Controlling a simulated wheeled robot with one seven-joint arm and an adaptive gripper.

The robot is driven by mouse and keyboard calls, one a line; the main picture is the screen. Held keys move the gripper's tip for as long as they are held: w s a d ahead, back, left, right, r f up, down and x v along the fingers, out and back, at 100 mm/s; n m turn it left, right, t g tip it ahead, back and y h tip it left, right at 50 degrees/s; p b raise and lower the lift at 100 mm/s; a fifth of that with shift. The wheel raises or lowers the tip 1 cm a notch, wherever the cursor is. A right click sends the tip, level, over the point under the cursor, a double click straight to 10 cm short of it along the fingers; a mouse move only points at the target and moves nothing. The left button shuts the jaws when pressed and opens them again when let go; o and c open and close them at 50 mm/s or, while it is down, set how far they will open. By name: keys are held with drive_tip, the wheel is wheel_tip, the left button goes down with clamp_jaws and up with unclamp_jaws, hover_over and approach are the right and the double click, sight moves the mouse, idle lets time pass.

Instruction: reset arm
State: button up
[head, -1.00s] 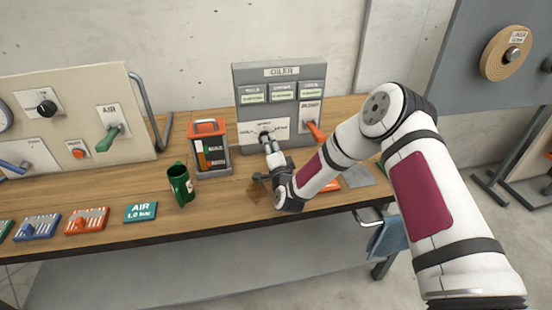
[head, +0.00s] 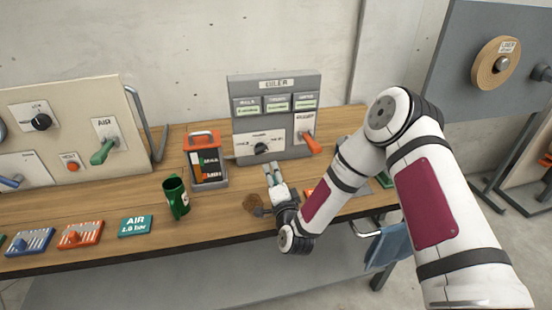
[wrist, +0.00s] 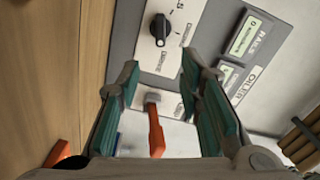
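My gripper (head: 272,173) is open and empty above the wooden bench, in front of the grey oiler panel (head: 240,95) and apart from it. In the wrist view, the two teal-padded fingers of my gripper (wrist: 160,80) stand well apart with nothing held between them. The panel's black knob (head: 262,147) is uncovered; it also shows in the wrist view (wrist: 160,28). The orange lever (head: 311,142) is on the panel's right side and appears between the fingers in the wrist view (wrist: 155,130).
A red-topped holder (head: 204,150) and a green mug (head: 175,196) stand left of my gripper. Coloured plates, including a teal AIR plate (head: 136,226), lie along the front left. The air panel (head: 75,125) stands behind them.

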drive_tip(key=shift+w+r, duration=0.15)
drive_tip(key=shift+r, duration=0.15)
wheel_tip(320, 180, up, 9)
drive_tip(key=d+n+g+y, duration=0.1)
drive_tip(key=n+g, duration=0.3)
drive_tip(key=n, duration=0.2)
drive_tip(key=s+d+r+n+g+h, duration=0.35)
drive_tip(key=s+d+r, duration=0.35)
drive_tip(key=d+r, duration=0.3)
drive_tip(key=s+d+r+g, duration=0.1)
drive_tip(key=s+d, duration=0.3)
drive_tip(key=s, duration=0.6)
drive_tip(key=s+d+r+n+g+h, duration=0.1)
drive_tip(key=s+d+r, duration=0.3)
drive_tip(key=s, duration=0.7)
drive_tip(key=s+d+r+n+g+h, duration=0.1)
drive_tip(key=s+d+r+g, duration=0.1)
drive_tip(key=s, duration=0.9)
drive_tip(key=shift+d+r+g, duration=0.35)
drive_tip(key=shift+d+g, duration=0.1)
drive_tip(key=shift+d, duration=0.6)
